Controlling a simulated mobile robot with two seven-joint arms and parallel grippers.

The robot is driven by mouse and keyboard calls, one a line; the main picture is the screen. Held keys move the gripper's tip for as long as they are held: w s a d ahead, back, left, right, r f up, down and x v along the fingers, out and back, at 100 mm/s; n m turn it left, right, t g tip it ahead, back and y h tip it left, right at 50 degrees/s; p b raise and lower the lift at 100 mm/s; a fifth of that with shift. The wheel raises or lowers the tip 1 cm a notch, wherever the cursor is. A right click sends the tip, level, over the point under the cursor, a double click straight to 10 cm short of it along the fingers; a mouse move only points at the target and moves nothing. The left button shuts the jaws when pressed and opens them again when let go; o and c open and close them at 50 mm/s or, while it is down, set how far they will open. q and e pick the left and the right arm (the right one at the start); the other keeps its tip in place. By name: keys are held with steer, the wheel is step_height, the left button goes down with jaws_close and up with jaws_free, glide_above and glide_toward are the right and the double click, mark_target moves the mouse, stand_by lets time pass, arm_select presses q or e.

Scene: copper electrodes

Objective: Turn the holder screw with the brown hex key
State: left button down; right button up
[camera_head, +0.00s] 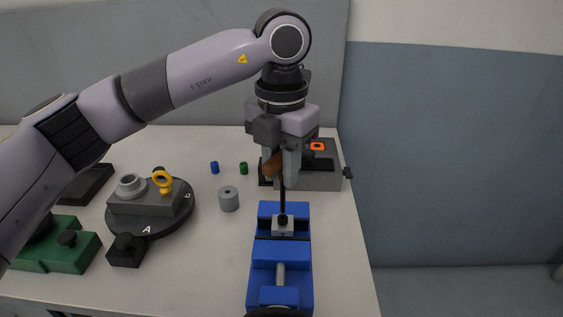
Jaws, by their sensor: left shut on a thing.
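My left gripper (282,165) points straight down and is shut on the brown handle of the hex key (273,164). The dark shaft of the key hangs down from the handle, and its lower end meets the top of the small grey holder (283,227). The holder sits in the jaws of the blue vise (281,251). The holder screw is too small to make out, so I cannot tell whether the key tip is seated in it. My right gripper is not in view.
A grey box (318,180) with an orange-marked part stands behind the gripper. A grey cylinder (229,199), a blue piece (214,167) and a green piece (243,168) stand left of the vise. A dark turntable (180,212) and a green block (72,258) are further left.

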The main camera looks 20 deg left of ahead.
arm_select(q)
steer(key=shift+f+b, duration=0.85)
steer(key=shift+f, duration=0.2)
steer(key=c, duration=1.7)
jaws_free()
jaws_close()
steer(key=m, duration=1.3)
steer(key=shift+w+a, duration=0.15)
steer(key=m, duration=0.3)
steer(key=shift+w+m, duration=0.1)
steer(key=shift+m, duration=0.2)
